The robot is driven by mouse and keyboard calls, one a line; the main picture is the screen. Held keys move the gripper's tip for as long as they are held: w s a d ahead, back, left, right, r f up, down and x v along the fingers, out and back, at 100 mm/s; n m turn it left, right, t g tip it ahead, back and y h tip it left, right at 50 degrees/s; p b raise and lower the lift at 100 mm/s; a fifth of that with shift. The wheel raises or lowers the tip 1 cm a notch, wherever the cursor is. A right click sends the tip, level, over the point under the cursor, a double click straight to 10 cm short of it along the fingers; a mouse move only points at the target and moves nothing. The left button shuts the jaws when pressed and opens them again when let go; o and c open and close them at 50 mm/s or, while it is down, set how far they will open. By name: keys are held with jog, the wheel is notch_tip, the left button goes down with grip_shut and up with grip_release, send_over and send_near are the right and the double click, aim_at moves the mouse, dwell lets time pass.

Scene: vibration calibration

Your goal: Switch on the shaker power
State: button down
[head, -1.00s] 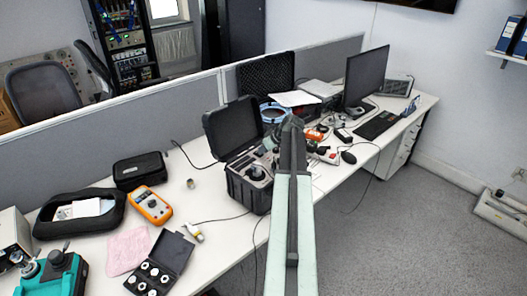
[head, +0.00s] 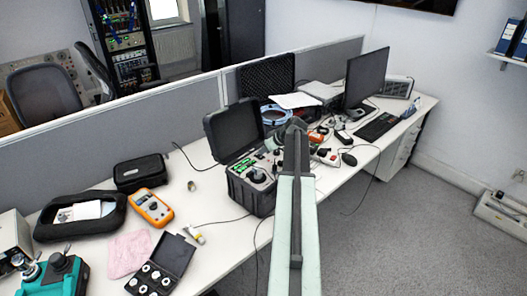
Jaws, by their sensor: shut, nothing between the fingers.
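The shaker unit is a black open case (head: 248,196) on the desk, its lid (head: 234,130) standing up at the back. Its top panel (head: 243,166) shows bright green patches and a round dark shaker head (head: 257,176). The power switch itself is too small to make out. My arm reaches up from the bottom and bends left at its far end. My gripper (head: 270,145) is small and partly lost against the clutter; it appears above the right rear side of the case, shut and empty. I cannot tell whether it touches the panel.
An orange multimeter (head: 152,207), a black box of discs (head: 160,266) and a pink cloth (head: 129,254) lie on the desk at left. A grey partition (head: 150,120) runs behind.

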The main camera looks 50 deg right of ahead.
jog(key=p+v, duration=1)
jog(key=v, duration=0.3)
jog(key=shift+r, duration=0.15)
